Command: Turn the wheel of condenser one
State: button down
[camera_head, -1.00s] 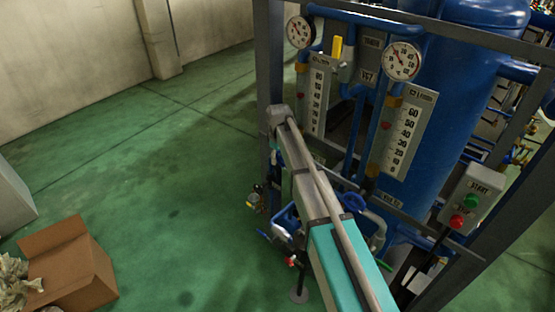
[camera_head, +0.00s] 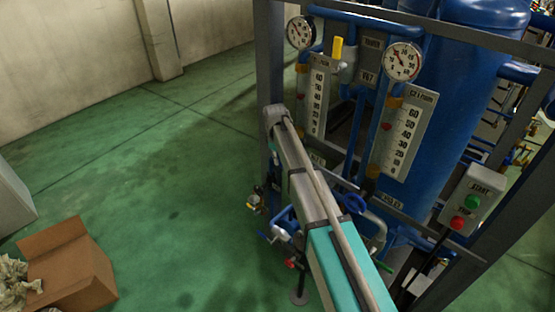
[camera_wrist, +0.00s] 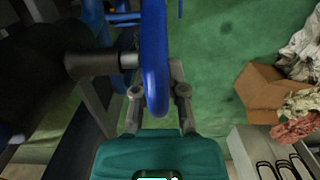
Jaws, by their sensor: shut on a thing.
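A blue wheel (camera_wrist: 155,60) shows nearly edge-on in the wrist view, its rim running down between the fingers of my gripper (camera_wrist: 159,98). The two grey fingers are closed on the lower part of the rim, one on each side. A dark grey shaft (camera_wrist: 92,65) comes to the wheel from the left. In the head view my arm crosses in front of the rig and my gripper cannot be made out. A blue handwheel (camera_head: 352,203) shows just right of the arm there; I cannot tell whether it is the held one.
Two round gauges (camera_head: 403,62) and scale plates (camera_head: 409,130) stand behind my arm on the rig, beside a large blue tank (camera_head: 450,120). A start/stop box (camera_head: 472,200) is at right. A cardboard box (camera_head: 75,265) lies lower left. Green floor is open at left.

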jog(key=shift+f+g+h, duration=0.1)
jog(key=shift+g+h, duration=0.3)
jog(key=shift+h, duration=0.1)
jog(key=shift+d, duration=0.1)
jog(key=c, duration=0.7)
grip_release()
